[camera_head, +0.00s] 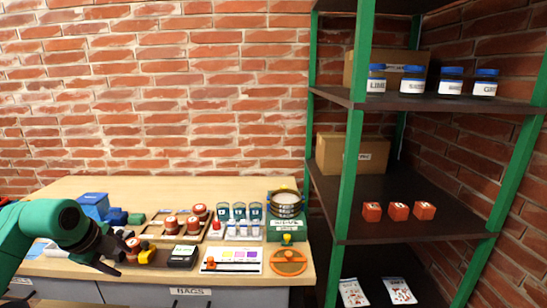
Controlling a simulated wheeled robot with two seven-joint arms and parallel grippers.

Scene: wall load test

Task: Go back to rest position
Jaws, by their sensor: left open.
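My left arm is green and comes in from the left edge. Its dark left gripper (110,262) is over the front left part of the wooden workbench (120,188). It is open, and its fingers point down and to the right. A red-topped weight (133,245) and a small yellow item (147,254) are close to the fingertips; I cannot tell whether they touch. My right gripper is not in view.
A green-framed shelf (352,160) stands right, holding boxes and jars. The bench's back is clear.

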